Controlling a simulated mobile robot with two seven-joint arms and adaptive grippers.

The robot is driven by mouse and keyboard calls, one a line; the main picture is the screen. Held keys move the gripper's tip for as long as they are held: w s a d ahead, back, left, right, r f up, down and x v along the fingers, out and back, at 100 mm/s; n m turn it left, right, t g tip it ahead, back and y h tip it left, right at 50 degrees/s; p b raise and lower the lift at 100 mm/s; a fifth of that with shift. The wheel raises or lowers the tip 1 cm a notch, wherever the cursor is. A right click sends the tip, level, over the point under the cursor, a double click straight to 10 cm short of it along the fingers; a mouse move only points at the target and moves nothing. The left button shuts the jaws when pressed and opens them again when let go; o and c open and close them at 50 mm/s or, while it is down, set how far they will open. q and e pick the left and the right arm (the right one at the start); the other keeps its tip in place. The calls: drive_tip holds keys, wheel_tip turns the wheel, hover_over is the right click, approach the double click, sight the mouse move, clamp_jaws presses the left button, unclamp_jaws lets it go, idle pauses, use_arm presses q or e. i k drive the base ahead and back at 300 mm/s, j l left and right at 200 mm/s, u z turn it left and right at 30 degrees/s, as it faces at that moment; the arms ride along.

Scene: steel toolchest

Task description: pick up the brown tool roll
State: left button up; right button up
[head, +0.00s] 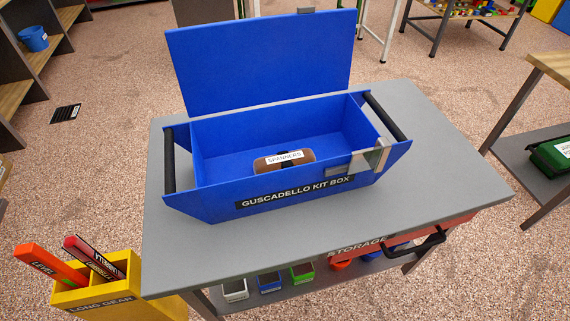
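The brown tool roll (298,162) lies inside the open blue kit box (225,199), near its front wall. A white label reading "SPANNERS" and a dark band show on it. The front wall hides its lower part. The box stands on the grey top of the toolchest, with its blue lid (262,62) raised at the back. It has a black bar handle at each end, left (169,160) and right (385,117). A metal latch (371,158) sits at the front right rim. Neither of my grippers is in view.
The grey top (440,180) is clear around the box. Below it are a red storage drawer (400,237) and several small bins. A yellow bin (100,290) with long tools stands at the front left. A workbench with a green case (552,154) is at right.

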sight(283, 159)
drive_tip(key=k+j+z, duration=0.1)
drive_tip(key=z, duration=0.25)
drive_tip(key=k+j+z, duration=0.1)
drive_tip(key=z, duration=0.3)
drive_tip(key=k+j+z, duration=0.1)
drive_tip(key=z, duration=0.25)
drive_tip(key=j, duration=0.05)
